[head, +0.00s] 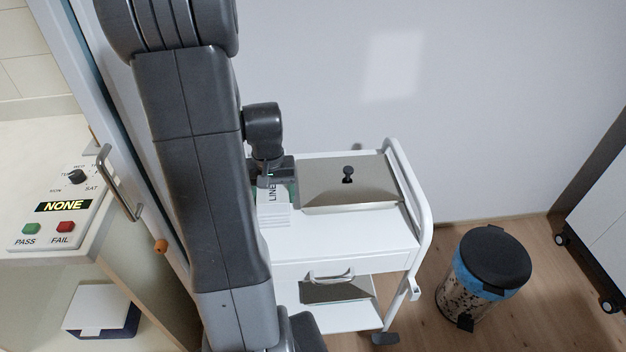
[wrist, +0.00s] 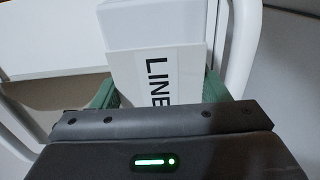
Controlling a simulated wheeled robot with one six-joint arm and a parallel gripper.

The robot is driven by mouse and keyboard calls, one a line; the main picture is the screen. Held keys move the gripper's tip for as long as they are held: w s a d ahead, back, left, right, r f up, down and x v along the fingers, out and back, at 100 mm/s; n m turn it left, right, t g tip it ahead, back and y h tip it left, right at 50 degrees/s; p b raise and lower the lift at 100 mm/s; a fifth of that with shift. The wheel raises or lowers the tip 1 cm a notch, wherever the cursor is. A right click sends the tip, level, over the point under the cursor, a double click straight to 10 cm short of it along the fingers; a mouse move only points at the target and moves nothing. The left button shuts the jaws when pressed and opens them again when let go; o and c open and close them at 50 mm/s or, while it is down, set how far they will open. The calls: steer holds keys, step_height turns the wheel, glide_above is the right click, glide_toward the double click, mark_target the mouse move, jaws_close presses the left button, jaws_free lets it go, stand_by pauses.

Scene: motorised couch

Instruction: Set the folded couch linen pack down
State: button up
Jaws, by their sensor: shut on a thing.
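The folded linen pack (head: 273,212) is white with a label reading "LINE", its last part hidden. It is at the left end of the white trolley's top (head: 335,242), and I cannot tell whether it rests on it or hangs just above. In the wrist view the pack (wrist: 150,22) stands between the green fingers of my gripper (wrist: 158,88). My arm hides the trolley's left edge in the head view.
A grey-beige box lid with a black knob (head: 347,178) sits beside the pack on the trolley. The trolley's front top is clear. A lidded bin (head: 487,270) stands right of it.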

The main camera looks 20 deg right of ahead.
steer(key=shift+w+f, duration=0.2)
steer(key=shift+w, duration=0.15)
steer(key=shift+f, duration=4.75)
steer(key=shift+f, duration=0.15)
steer(key=o, duration=1.1)
step_height(320, 180, up, 12)
steer(key=shift+r, duration=0.15)
